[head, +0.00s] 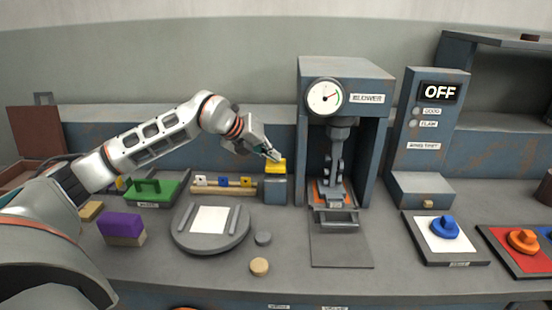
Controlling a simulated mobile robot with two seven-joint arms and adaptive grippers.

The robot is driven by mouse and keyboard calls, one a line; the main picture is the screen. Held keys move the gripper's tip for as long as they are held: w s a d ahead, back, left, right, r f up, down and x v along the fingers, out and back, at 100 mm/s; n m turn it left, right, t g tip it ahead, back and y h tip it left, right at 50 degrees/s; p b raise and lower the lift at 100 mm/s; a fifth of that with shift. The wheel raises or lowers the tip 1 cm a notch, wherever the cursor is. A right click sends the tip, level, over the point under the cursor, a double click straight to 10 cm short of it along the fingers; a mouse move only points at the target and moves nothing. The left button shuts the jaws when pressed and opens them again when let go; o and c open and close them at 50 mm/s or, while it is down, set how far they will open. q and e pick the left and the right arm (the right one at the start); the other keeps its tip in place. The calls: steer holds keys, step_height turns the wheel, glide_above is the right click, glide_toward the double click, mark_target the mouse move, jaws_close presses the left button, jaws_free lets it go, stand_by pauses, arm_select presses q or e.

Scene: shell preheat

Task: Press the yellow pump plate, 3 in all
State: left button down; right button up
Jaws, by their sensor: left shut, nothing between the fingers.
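The yellow pump plate (276,167) sits on top of a small blue-grey block (277,190), left of the blower machine. My left gripper (274,156) is shut and empty, its fingertips pointing down and right at the plate's top. It looks very close to the plate or touching it; I cannot tell which. My right gripper is not in view.
A panel (440,92) reading OFF and trays with blue (446,228) and orange (523,242) pieces are at right.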

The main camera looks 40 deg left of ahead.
mark_target(274, 164)
arm_select(q)
steer(key=shift+f, duration=0.45)
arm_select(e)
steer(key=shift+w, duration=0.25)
arm_select(q)
steer(key=shift+f, duration=0.2)
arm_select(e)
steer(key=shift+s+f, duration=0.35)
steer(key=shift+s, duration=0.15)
arm_select(q)
steer(key=shift+r+p, duration=0.35)
steer(key=shift+r, duration=0.45)
steer(key=shift+r+p, duration=0.5)
steer(key=shift+r, duration=0.35)
steer(key=shift+r+p, duration=0.4)
steer(key=shift+r, duration=0.15)
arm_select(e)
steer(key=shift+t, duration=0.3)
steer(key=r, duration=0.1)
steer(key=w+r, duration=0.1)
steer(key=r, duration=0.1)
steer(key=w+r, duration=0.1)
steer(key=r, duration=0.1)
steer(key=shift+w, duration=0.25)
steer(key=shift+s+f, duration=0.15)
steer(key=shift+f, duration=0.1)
